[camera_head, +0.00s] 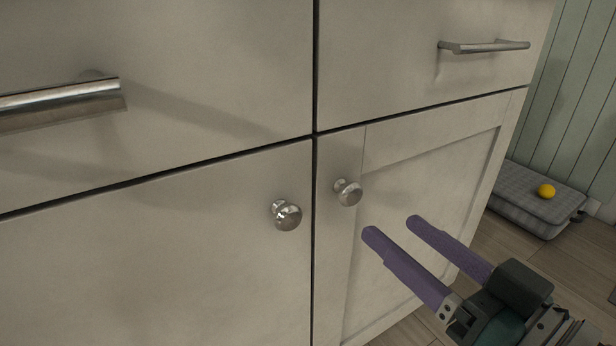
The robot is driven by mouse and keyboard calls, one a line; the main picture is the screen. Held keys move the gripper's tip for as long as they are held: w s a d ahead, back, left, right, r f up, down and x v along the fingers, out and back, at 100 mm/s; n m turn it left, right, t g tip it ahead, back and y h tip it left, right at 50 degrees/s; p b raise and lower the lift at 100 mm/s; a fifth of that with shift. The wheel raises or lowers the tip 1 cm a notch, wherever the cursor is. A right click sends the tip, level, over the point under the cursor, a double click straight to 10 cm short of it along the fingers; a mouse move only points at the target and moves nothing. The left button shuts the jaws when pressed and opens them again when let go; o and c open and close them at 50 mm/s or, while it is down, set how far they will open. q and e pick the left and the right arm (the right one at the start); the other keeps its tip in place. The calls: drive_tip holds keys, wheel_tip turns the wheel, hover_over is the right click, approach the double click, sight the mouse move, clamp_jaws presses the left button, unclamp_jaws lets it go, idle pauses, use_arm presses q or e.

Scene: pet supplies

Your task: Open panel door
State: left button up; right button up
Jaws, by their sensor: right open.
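The cabinet has a right panel door (428,190) with a recessed centre and a round metal knob (348,192) near its upper left corner. A flat left door (160,255) carries a matching knob (287,214) near its upper right corner. Both doors look shut, with a thin dark gap between them. My right gripper (391,226) comes in from the lower right with two purple fingers. It is open and empty, in front of the right door, its fingertips a little below and right of the right knob and apart from it. My left gripper does not show.
Drawers with bar handles sit above the doors, one handle at left (62,104) and one at right (484,46). A grey cushion (532,200) with a yellow ball (546,191) lies on the wooden floor right of the cabinet, by a green panelled wall (575,100).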

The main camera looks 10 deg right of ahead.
sight(355, 197)
drive_tip(key=b+x, duration=0.2)
drive_tip(key=x, duration=0.6)
drive_tip(key=shift+b, duration=0.35)
drive_tip(key=shift+c, duration=0.4)
clamp_jaws()
idle(0.5)
